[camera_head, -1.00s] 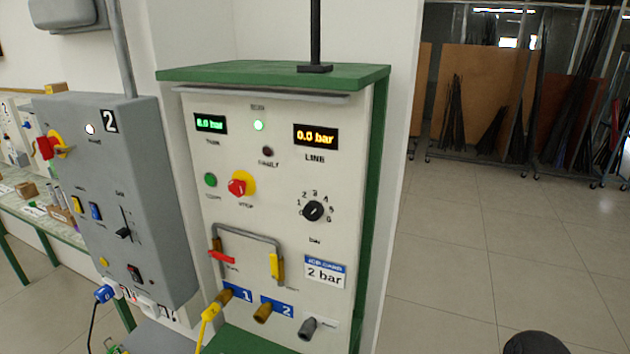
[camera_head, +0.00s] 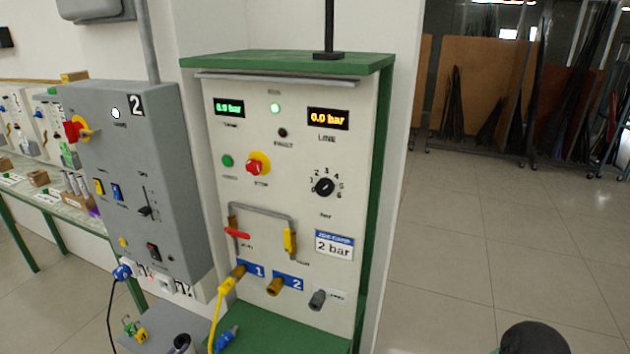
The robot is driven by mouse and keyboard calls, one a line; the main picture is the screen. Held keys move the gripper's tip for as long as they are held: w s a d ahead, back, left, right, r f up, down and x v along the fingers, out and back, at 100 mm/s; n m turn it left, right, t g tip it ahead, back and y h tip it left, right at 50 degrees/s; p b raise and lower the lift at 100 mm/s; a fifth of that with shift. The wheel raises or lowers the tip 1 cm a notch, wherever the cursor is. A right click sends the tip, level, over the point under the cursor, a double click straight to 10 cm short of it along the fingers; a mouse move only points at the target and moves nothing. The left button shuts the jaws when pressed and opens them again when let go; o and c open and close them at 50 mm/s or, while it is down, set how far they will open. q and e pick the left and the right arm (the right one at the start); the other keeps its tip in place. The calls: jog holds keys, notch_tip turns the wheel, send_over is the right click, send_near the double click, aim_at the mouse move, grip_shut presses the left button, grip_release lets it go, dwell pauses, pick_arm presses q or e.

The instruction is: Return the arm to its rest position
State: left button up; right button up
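Neither of my grippers shows in the head view. Only a dark rounded part of my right arm (camera_head: 535,338) shows at the bottom edge, right of the white panel. My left arm cannot be made out. The white control panel (camera_head: 300,215) stands in the middle, with a green top. Its line display (camera_head: 328,119) reads 0.0 bar, and a small lamp (camera_head: 275,108) glows green. The selector knob (camera_head: 324,187) is black. A yellow hose (camera_head: 221,305) sits at outlet 1, and outlet 2 (camera_head: 274,287) has no hose.
A grey box (camera_head: 140,185) marked 2 stands left of the panel, with a blue plug (camera_head: 122,272) on a dark cable. A blue fitting (camera_head: 228,338) lies at the panel's foot. A bench with small parts is at far left. Tiled floor (camera_head: 445,250) is clear at right.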

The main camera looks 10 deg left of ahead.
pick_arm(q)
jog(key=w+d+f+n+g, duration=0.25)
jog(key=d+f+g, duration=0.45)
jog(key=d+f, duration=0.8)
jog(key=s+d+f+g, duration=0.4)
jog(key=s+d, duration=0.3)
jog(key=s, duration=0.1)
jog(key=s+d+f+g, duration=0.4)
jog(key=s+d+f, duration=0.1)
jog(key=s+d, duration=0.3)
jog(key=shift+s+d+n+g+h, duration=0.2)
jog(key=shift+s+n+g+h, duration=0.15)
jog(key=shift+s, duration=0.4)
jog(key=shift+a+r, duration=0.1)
